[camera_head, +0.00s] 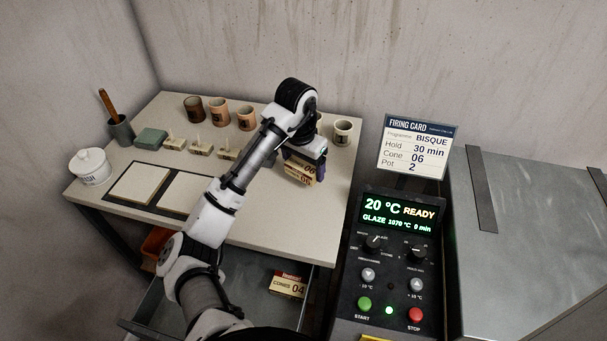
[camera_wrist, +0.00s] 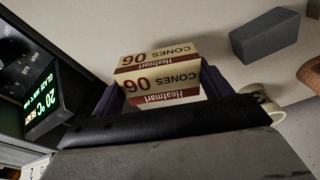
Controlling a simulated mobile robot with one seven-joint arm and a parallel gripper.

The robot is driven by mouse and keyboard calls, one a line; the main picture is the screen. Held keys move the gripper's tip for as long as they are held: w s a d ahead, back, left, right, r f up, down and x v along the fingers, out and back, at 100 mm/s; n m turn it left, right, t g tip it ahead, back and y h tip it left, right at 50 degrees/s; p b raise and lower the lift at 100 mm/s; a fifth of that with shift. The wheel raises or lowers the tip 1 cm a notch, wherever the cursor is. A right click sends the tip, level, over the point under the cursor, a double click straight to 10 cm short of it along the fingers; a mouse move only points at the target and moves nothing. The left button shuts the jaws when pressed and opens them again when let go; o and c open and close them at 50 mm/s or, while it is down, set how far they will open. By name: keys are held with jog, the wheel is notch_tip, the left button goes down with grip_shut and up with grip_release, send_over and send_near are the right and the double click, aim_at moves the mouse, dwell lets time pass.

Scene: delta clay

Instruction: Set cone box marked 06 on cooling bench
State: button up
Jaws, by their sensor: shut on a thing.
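The cone box marked 06 (camera_head: 298,172) is cream and dark red, with "CONES 06" on its faces. My gripper (camera_head: 303,157) is shut on it over the right part of the pale-topped bench (camera_head: 270,219), which I take as the cooling bench. I cannot tell whether the box touches the bench top. In the wrist view the box (camera_wrist: 160,72) sits between the dark purple fingers of my gripper (camera_wrist: 160,95), its lettering upside down.
Several cups (camera_head: 219,112) stand along the bench's back, with cone stands (camera_head: 200,148) before them. A white jar (camera_head: 90,167) is at the left. An open drawer below holds a box marked 04 (camera_head: 289,283). The control panel (camera_head: 390,265) stands right. The wrist view shows a grey block (camera_wrist: 265,37).

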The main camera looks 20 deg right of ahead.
aim_at(304, 176)
jog(key=shift+f, duration=1.8)
jog(key=shift+f, duration=0.1)
jog(key=shift+f, duration=0.15)
jog(key=o, duration=1)
jog(key=shift+o, duration=0.2)
jog(key=r, duration=0.8)
jog(key=s+a+r, duration=0.1)
jog(key=r, duration=0.3)
jog(key=shift+a+r, duration=0.1)
jog(key=shift+r, duration=0.1)
